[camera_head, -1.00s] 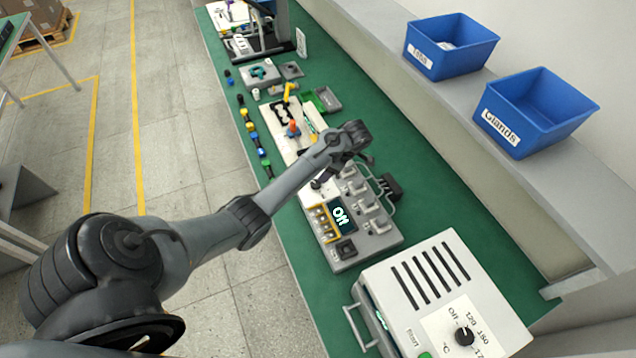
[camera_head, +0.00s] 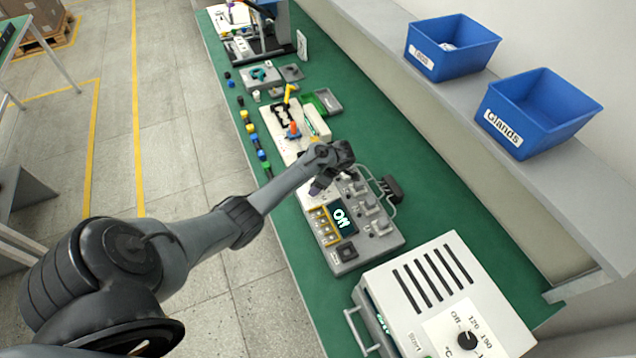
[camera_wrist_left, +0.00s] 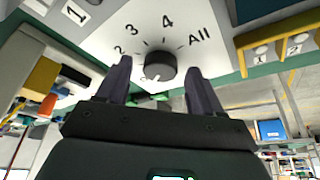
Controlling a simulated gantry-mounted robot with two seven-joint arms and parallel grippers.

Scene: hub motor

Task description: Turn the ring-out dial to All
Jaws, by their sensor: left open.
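The ring-out dial (camera_wrist_left: 160,66) is a round black knob on a white plate in the left wrist view. The marks 2, 3, 4 and All are printed around its upper side, with All at the upper right. A pale mark shows at the knob's lower edge; I cannot tell which setting it marks. My left gripper (camera_wrist_left: 159,84) is open, with its two dark fingers apart on either side of the knob. In the head view, my left gripper (camera_head: 318,186) is over the far-left end of the tester (camera_head: 379,247), and the dial is hidden there. My right gripper is not in view.
The tester's lit display (camera_head: 342,218) seems to read ON. A grey oven-like box (camera_head: 440,270) with a knob stands nearer on the green bench. Small parts and fixtures lie farther along it. Two blue bins (camera_head: 535,112) sit on the right shelf.

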